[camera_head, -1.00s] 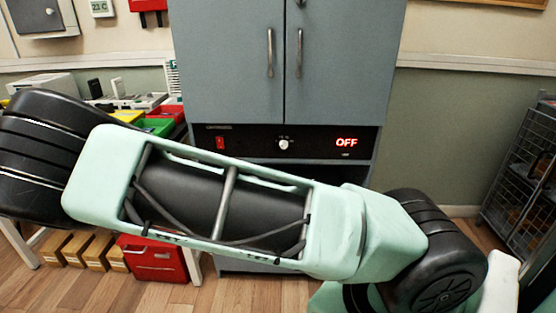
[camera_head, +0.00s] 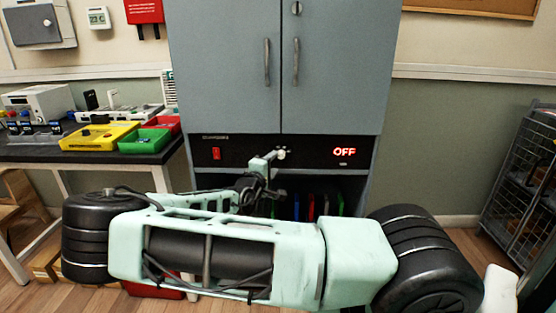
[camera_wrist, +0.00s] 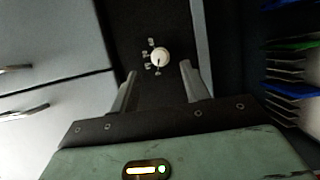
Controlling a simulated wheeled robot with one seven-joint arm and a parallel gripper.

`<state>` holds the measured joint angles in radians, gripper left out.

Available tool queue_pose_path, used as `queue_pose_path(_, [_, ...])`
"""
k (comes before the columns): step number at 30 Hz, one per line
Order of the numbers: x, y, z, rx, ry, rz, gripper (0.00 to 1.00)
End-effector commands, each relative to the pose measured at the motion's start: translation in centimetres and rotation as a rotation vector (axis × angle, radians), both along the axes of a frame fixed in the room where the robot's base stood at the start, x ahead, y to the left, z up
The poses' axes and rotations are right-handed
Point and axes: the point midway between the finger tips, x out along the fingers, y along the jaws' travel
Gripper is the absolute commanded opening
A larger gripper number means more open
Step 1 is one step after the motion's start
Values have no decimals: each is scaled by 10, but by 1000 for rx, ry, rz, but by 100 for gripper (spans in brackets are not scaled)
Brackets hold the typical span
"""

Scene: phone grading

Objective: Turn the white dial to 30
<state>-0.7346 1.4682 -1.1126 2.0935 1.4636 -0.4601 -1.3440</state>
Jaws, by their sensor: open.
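The white dial (camera_wrist: 160,58) is on the cabinet's black control panel (camera_head: 310,152), with small pale marks beside it in the wrist view. The panel's red display (camera_head: 344,152) reads OFF. My gripper (camera_wrist: 158,80) is open and empty in the wrist view. Its two fingers point toward the panel, one on each side of the dial's line. The dial appears just beyond the fingertips; I see no contact.
A red switch (camera_head: 216,154) is on the panel's left. Grey cabinet doors (camera_head: 335,65) are above, and an open shelf with coloured items (camera_head: 325,206) is below. A table with a yellow tray (camera_head: 98,136) and green tray (camera_head: 144,141) stands left. A wire rack (camera_head: 520,180) stands right.

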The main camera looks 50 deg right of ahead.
Motion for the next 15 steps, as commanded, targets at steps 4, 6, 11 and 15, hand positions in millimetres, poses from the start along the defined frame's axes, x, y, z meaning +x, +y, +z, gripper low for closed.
queue_pose_path(4, [7, -25, 1, -1, 0, -3, 46])
queue_pose_path(6, [10, -33, 1, 0, -1, -1, 46])
queue_pose_path(11, [14, -43, 0, 0, -1, 0, 46])
queue_pose_path(15, [15, -45, 0, 0, -1, 0, 46])
